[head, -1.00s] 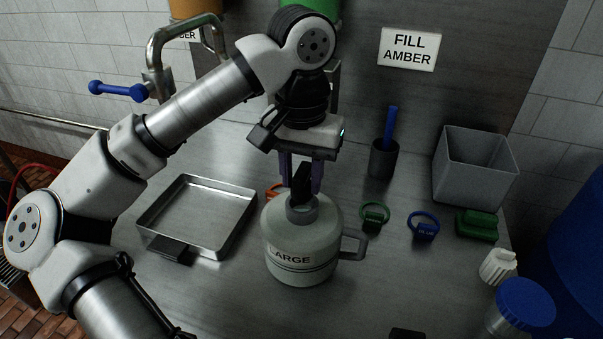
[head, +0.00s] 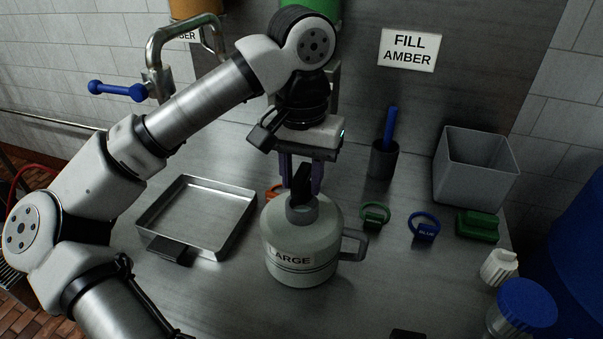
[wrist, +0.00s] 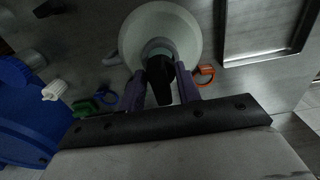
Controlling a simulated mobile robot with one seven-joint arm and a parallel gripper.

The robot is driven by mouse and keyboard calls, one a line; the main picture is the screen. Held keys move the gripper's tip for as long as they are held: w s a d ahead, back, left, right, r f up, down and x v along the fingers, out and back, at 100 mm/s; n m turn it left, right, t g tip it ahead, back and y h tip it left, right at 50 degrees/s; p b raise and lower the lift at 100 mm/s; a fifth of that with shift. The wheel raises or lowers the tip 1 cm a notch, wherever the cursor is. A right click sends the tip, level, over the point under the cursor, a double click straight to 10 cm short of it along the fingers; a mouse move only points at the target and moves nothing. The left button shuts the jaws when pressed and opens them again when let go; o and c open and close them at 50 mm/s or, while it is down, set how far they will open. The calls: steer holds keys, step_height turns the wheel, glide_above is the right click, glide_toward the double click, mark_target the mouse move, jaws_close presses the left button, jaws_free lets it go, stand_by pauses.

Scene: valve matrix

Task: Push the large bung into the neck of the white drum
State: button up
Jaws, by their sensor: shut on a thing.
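The white drum (head: 301,250), marked LARGE, stands upright on the steel bench with its side handle to the right. Its grey neck (head: 302,213) is at the top. My gripper (head: 302,188) points down over the neck and is shut on the black large bung (head: 302,182). The bung's lower end is at the neck opening; I cannot tell how deep it sits. In the wrist view the bung (wrist: 160,78) is between the purple fingers, in front of the neck, and hides most of the opening. The drum (wrist: 183,22) shows behind it.
A metal tray (head: 160,210) lies to the left. An orange tag (head: 272,191), a green ring tag (head: 374,214) and a blue ring tag (head: 424,228) lie near the drum. A grey bin (head: 475,175) and a dark cup (head: 382,160) stand at right.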

mark_target(301, 190)
steer(key=shift+f+b, duration=1.4)
steer(key=shift+f, duration=0.25)
steer(key=o, duration=1)
steer(key=shift+o, duration=0.2)
steer(key=shift+r, duration=0.1)
step_height(301, 190, up, 14)
steer(key=shift+f, duration=0.1)
